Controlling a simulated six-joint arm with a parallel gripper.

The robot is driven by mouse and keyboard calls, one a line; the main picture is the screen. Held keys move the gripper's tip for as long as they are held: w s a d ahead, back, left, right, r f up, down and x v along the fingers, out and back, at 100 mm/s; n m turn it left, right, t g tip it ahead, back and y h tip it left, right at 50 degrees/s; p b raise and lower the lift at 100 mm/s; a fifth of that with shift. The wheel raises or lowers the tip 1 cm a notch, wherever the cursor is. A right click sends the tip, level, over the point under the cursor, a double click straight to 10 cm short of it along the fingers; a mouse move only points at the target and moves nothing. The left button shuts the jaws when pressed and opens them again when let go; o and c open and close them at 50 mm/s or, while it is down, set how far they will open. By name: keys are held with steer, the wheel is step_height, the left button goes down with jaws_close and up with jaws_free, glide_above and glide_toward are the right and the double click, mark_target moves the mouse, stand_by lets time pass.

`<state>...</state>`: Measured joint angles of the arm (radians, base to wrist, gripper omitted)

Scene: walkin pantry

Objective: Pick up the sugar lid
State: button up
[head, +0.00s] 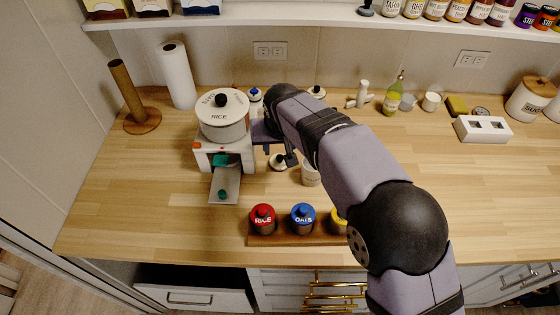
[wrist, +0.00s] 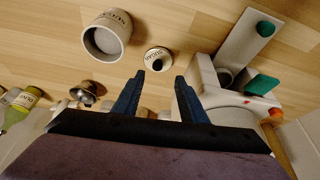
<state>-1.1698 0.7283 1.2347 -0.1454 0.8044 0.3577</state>
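The sugar lid (head: 279,161) is a small round white disc with a black knob, lying on the wooden counter. In the wrist view the lid (wrist: 158,59) shows lettering that looks like SUGAR, and it lies just beyond the fingertips. My gripper (head: 278,155) is above the counter beside the lid in the head view. In the wrist view my gripper (wrist: 160,80) is open, its two dark fingers apart with nothing between them. The lid appears apart from the fingers.
An open white canister (head: 311,175) stands close right of the lid. A rack (head: 284,240) holds red, blue and yellow-topped jars in front. Other lids (head: 254,94) lie behind.

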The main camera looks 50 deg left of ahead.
mark_target(280, 157)
steer(key=shift+d+p+x, duration=0.1)
steer(key=shift+p+x, duration=0.8)
steer(key=shift+x, duration=0.8)
steer(key=shift+d+p+x, duration=0.15)
steer(key=shift+p+x, duration=0.7)
steer(key=shift+x, duration=0.85)
steer(key=shift+w, duration=0.2)
jaws_close()
